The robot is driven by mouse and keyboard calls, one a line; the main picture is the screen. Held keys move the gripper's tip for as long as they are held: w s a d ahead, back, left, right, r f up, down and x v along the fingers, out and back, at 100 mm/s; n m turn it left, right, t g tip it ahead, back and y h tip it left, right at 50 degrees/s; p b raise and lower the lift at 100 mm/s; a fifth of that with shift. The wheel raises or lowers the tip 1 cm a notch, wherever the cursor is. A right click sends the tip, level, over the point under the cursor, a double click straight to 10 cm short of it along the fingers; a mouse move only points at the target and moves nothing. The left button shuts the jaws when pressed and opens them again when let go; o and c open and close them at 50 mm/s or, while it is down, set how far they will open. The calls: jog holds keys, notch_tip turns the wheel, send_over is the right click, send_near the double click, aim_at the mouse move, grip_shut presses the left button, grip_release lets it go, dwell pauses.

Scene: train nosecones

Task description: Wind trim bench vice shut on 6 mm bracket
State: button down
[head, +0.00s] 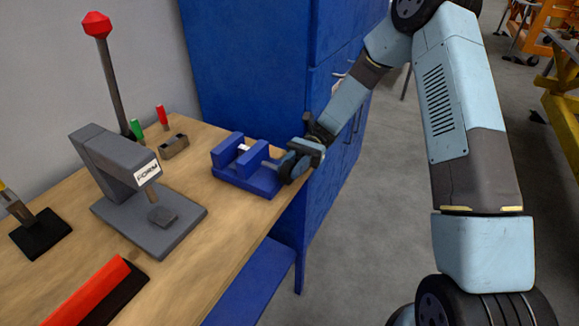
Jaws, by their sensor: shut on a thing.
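The blue bench vice (236,180) sits near the right edge of the wooden bench. A small pale piece (243,148) shows between its two jaws; it may be the 6 mm bracket, and whether both jaws touch it is too small to tell. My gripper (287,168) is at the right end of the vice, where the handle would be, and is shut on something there. The vice handle itself is mostly hidden by the gripper fingers.
A grey press marked FORM (112,165) with a red-knobbed lever (97,25) stands left of the vice. A tall blue cabinet (255,70) stands close behind the bench.

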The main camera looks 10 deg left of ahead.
jog(key=shift+w+a, duration=0.1)
jog(key=c, duration=1)
grip_release()
jog(key=shift+o, duration=0.2)
jog(key=shift+w, duration=0.1)
jog(key=v, duration=1.3)
jog(key=shift+w, duration=0.35)
jog(key=shift+f, duration=0.1)
